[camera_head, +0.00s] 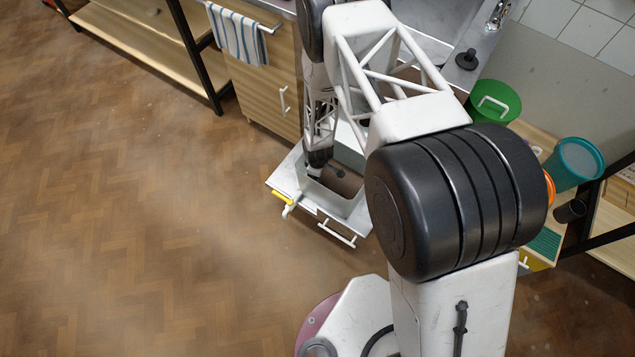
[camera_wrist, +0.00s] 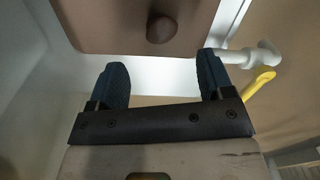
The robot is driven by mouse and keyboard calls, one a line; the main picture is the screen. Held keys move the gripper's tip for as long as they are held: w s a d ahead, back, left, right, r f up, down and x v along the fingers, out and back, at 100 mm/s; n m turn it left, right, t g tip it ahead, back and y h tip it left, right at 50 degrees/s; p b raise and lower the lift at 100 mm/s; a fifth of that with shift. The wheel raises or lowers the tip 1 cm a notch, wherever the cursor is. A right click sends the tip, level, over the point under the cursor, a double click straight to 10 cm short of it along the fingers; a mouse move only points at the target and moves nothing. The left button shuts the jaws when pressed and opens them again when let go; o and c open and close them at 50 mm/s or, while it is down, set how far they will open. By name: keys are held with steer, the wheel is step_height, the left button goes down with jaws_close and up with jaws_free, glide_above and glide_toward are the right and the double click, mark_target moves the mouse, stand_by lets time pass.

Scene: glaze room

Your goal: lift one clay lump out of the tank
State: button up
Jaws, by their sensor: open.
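The tank (camera_head: 347,207) is a pale, open box low down near the middle of the head view, partly covered by my arm. A dark brown lump, seemingly clay (camera_head: 337,171), shows inside it. In the wrist view the lump (camera_wrist: 161,29) is rounded and lies on a brown surface within the tank's pale walls (camera_wrist: 60,70). My gripper (camera_wrist: 163,60) has its two dark blue fingers apart with nothing between them. The lump lies beyond the fingertips, roughly in line with the gap, and is not touched. Other lumps are not visible.
A white spout (camera_head: 290,208) with a yellow lever (camera_head: 282,198) sticks out at the tank's front left; the lever also shows in the wrist view (camera_wrist: 259,84). A green bucket (camera_head: 493,101) and teal bucket (camera_head: 574,164) stand right. The floor (camera_head: 130,210) at left is clear.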

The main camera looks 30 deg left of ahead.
steer(key=shift+f, duration=0.1)
stand_by(0.3)
steer(key=shift+f, duration=1.2)
steer(key=shift+f, duration=0.15)
steer(key=shift+f, duration=2.45)
steer(key=c, duration=1)
steer(key=shift+r, duration=0.15)
step_height(320, 180, up, 18)
steer(key=shift+f, duration=0.15)
